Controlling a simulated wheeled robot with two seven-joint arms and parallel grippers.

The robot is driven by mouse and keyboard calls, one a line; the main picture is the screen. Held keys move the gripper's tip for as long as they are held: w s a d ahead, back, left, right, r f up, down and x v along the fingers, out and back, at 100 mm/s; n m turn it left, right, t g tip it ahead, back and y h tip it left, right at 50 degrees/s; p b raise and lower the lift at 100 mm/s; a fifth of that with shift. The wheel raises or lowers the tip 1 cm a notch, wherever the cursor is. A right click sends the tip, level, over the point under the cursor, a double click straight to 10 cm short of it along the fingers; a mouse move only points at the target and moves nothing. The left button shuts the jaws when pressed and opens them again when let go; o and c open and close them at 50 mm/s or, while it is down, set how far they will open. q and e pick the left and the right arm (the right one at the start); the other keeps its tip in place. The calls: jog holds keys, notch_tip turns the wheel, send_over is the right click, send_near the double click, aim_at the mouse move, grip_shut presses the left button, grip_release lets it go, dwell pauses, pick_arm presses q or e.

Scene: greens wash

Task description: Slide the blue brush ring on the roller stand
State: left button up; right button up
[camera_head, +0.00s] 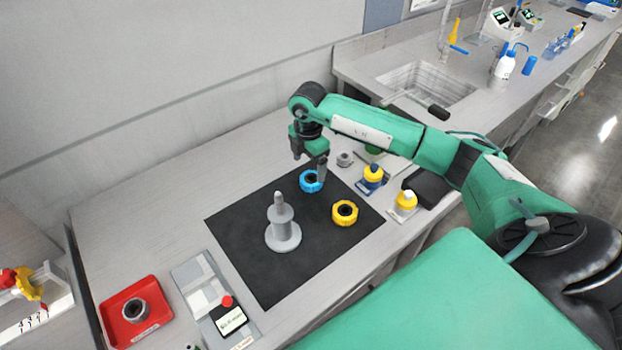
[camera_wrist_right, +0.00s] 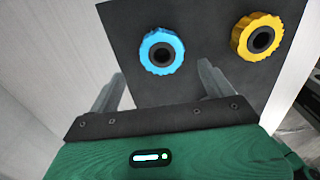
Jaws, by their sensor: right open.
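The blue brush ring (camera_head: 311,182) lies flat on the black mat (camera_head: 240,225), near its far edge. It also shows in the right wrist view (camera_wrist_right: 150,62), its dark centre facing the camera. The grey roller stand (camera_head: 281,228) stands upright on the mat, left of and nearer than the blue ring, with nothing around its post. My right gripper (camera_head: 311,178) is just above the blue ring. In the right wrist view its two fingers (camera_wrist_right: 160,85) are apart and empty, with the ring beyond and between them. My left gripper is out of view.
A yellow brush ring (camera_head: 345,213) lies on the mat to the right of the stand. Yellow-topped bottles (camera_head: 403,203) stand right of the mat. A red tray (camera_head: 134,312) and a grey device with a red button (camera_head: 230,315) are at the left. A sink (camera_head: 425,84) lies behind.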

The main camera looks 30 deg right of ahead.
aim_at(311, 175)
jog(key=shift+s+f, duration=0.1)
jog(key=shift+f, duration=0.1)
jog(key=f, duration=0.1)
jog(key=f+p, duration=0.1)
jog(key=f, duration=0.1)
jog(key=f+p, duration=0.1)
jog(key=shift+s+d+f, duration=0.1)
jog(key=shift+d+f, duration=0.1)
jog(key=shift+d, duration=0.15)
jog(key=shift+f, duration=0.25)
jog(key=c, duration=1.1)
jog(key=shift+r, duration=0.15)
